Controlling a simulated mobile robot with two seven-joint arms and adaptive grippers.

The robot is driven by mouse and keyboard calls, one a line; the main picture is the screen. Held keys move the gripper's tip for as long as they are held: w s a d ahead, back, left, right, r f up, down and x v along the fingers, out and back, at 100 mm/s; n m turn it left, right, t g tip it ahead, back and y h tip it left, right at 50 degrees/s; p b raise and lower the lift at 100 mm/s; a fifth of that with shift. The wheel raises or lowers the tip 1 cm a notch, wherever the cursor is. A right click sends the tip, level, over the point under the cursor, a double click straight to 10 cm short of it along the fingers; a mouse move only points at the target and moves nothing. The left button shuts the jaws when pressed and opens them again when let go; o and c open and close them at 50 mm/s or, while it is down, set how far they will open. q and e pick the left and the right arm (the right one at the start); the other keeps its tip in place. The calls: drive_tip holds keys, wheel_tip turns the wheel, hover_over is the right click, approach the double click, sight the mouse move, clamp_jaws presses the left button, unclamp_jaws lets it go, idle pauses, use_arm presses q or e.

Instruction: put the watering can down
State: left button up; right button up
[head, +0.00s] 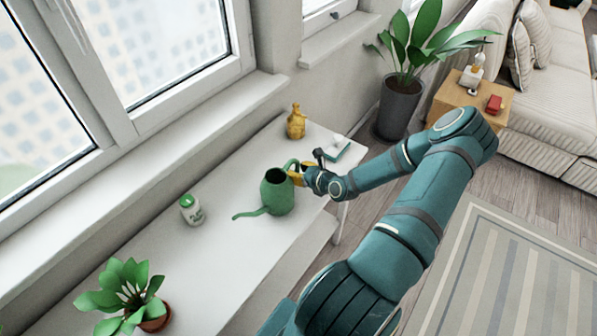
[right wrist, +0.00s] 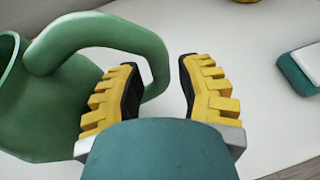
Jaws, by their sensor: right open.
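The green watering can (head: 277,191) stands upright on the white bench in the head view, its spout pointing left and toward me. In the right wrist view the can (right wrist: 50,115) fills the left side, and its looped handle reaches toward the jaws. My right gripper (head: 296,174) is at the handle side of the can. In the right wrist view my right gripper (right wrist: 158,75) is open, with the handle's outer curve beside and behind the left finger. I cannot tell whether that finger touches the handle. My left gripper is not in view.
On the white bench (head: 235,245) are a yellow figure (head: 296,123), a white bottle with green cap (head: 192,210), a potted plant (head: 128,298) and a green-and-white item (head: 337,150). A window wall runs behind.

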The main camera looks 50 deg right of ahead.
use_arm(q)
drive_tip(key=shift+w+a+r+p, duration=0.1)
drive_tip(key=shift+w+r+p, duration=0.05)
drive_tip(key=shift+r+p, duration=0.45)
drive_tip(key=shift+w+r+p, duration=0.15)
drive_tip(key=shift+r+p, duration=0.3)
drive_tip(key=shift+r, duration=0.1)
use_arm(e)
drive_tip(key=v, duration=1.1)
drive_tip(key=shift+s, duration=0.3)
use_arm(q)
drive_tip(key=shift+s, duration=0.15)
use_arm(e)
drive_tip(key=shift+s+a, duration=0.1)
drive_tip(key=shift+s, duration=0.05)
